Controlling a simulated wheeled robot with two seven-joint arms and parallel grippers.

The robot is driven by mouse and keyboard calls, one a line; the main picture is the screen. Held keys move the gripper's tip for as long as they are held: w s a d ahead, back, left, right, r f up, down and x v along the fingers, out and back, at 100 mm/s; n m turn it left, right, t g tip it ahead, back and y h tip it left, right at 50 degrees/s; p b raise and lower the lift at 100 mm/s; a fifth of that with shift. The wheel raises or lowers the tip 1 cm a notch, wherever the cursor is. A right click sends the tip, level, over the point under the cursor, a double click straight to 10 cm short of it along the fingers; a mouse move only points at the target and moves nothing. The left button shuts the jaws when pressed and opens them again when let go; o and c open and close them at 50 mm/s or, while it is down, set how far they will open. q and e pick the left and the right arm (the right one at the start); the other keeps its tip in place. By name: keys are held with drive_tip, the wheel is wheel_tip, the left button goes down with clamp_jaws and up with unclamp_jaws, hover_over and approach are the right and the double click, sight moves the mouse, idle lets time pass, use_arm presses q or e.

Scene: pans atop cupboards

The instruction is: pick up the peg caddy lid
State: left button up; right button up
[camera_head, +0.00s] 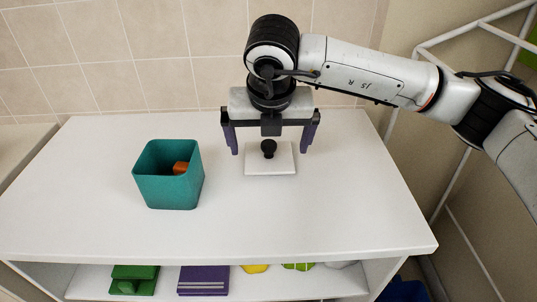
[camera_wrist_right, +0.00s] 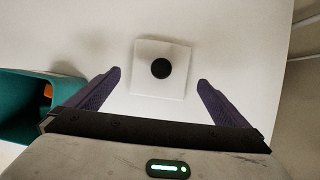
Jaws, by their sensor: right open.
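The peg caddy lid (camera_head: 283,164) is a white square plate with a black round knob (camera_head: 268,148), lying flat on the white cupboard top. It also shows in the right wrist view (camera_wrist_right: 145,86), its knob between and ahead of the fingers. My right gripper (camera_head: 271,150) is open, with its purple fingers above the lid, one on either side of it and apart from it. A teal square caddy (camera_head: 168,188) stands to the left, open at the top, with an orange piece (camera_head: 181,168) inside. My left gripper is not in view.
The white cupboard top (camera_head: 320,220) is clear in front and to the right. A tiled wall (camera_head: 150,60) stands behind. A shelf below holds a green item (camera_head: 134,279), a purple item (camera_head: 203,280) and other things. A white metal frame (camera_head: 455,185) stands at the right.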

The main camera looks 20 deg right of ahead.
sight(269, 148)
drive_tip(key=x, duration=0.4)
drive_tip(key=shift+w+f+p, duration=0.1)
drive_tip(key=shift+w+p, duration=0.05)
drive_tip(key=shift+p, duration=0.15)
drive_tip(key=c, duration=1)
